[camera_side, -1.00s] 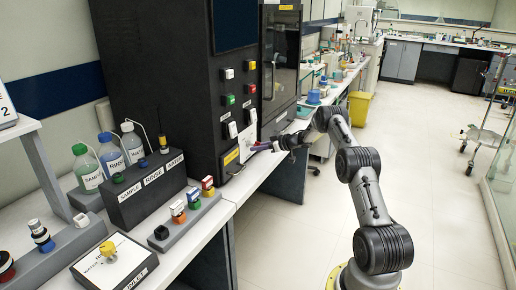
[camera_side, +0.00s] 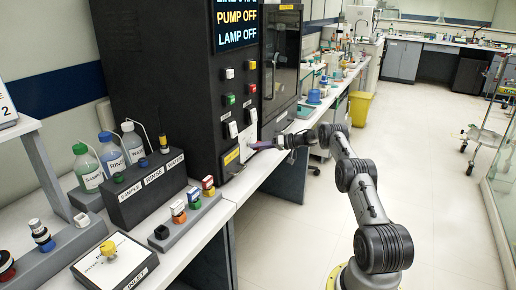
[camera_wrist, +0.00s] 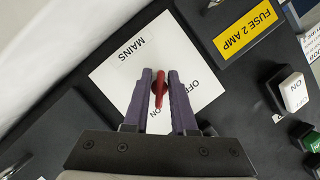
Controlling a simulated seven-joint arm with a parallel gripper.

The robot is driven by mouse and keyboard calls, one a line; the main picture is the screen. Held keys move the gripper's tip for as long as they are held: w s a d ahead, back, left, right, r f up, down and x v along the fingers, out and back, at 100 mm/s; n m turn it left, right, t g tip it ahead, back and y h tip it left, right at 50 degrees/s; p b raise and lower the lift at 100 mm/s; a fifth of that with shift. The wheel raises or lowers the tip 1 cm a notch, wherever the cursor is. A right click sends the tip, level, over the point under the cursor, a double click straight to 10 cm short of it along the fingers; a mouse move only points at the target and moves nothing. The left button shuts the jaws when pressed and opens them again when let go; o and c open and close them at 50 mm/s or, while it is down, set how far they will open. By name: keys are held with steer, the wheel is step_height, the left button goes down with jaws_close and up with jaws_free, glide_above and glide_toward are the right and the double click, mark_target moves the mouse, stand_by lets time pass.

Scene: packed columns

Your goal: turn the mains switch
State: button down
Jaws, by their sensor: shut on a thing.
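The mains switch has a red handle (camera_wrist: 159,92) on a white plate (camera_wrist: 115,80) marked MAINS, with OFF and a second, partly covered word beside the handle. My gripper (camera_wrist: 160,80) is shut on the red handle, with one purple finger on each side. In the side view my gripper (camera_side: 262,145) reaches the low front of the black cabinet (camera_side: 165,90) from the right. There the switch handle is hidden by the fingers. The cabinet's display (camera_side: 236,22) is lit and reads PUMP OFF and LAMP OFF, with a cut-off line above.
A yellow FUSE 2 AMP label (camera_wrist: 248,27) and a white rocker (camera_wrist: 292,92) sit close to the switch plate. Labelled bottles (camera_side: 88,168) and the sample block (camera_side: 145,188) stand on the bench at left. The floor (camera_side: 290,225) by the arm is clear.

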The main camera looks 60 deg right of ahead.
stand_by(0.4)
steer(key=c, duration=1)
jaws_free()
steer(key=shift+o, duration=0.2)
steer(key=shift+s+d+r, duration=0.15)
steer(key=shift+s+d, duration=0.05)
steer(key=shift+s, duration=0.3)
steer(key=s+d+r, duration=0.1)
steer(key=s+r, duration=0.2)
steer(key=r, duration=0.5)
steer(key=shift+s, duration=0.35)
